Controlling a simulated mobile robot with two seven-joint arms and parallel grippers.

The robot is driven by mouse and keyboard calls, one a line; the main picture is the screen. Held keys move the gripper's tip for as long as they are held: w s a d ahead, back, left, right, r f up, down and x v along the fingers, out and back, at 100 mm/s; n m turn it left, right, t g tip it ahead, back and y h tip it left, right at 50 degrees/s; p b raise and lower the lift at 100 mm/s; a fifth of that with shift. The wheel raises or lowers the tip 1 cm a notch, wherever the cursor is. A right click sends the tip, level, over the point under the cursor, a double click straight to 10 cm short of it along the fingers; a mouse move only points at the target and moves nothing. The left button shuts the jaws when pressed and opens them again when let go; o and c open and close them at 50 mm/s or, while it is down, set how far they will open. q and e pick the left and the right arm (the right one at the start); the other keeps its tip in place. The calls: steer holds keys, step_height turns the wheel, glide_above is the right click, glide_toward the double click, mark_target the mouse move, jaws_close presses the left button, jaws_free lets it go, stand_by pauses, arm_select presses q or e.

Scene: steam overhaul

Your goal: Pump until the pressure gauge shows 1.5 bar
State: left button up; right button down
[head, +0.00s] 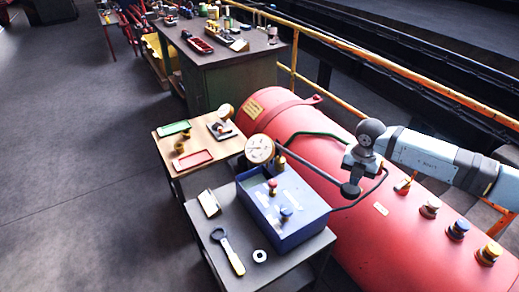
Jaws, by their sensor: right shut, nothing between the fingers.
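The pressure gauge (259,149), a round white dial with a brass-coloured rim, stands near the blue box at the left end of the red tank. Its needle is too small to read. A dark rod, which looks like the pump lever (316,170), slopes from beside the gauge down to a dark knob (350,189) at its right end. My right gripper (351,171) is shut and empty, just above this knob. I cannot tell whether it touches the knob. My left gripper is out of view.
The red tank (390,235) lies beneath my right arm, with several coloured caps on top. A blue box (303,222) with two knobs stands on a dark cart, beside a bottle-opener-like tool (229,253). A wooden table (168,149) and open floor lie left.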

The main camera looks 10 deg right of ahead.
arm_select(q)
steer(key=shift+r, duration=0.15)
arm_select(e)
steer(key=shift+f, duration=0.4)
steer(key=shift+f+b, duration=0.8)
arm_select(q)
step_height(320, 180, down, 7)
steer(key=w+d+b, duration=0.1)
steer(key=b, duration=0.8)
arm_select(e)
step_height(320, 180, down, 15)
step_height(320, 180, up, 18)
steer(key=p, duration=1.2)
steer(key=shift+f, duration=0.25)
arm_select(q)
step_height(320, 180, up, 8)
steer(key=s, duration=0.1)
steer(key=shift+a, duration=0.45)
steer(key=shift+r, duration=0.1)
arm_select(e)
steer(key=shift+f, duration=0.1)
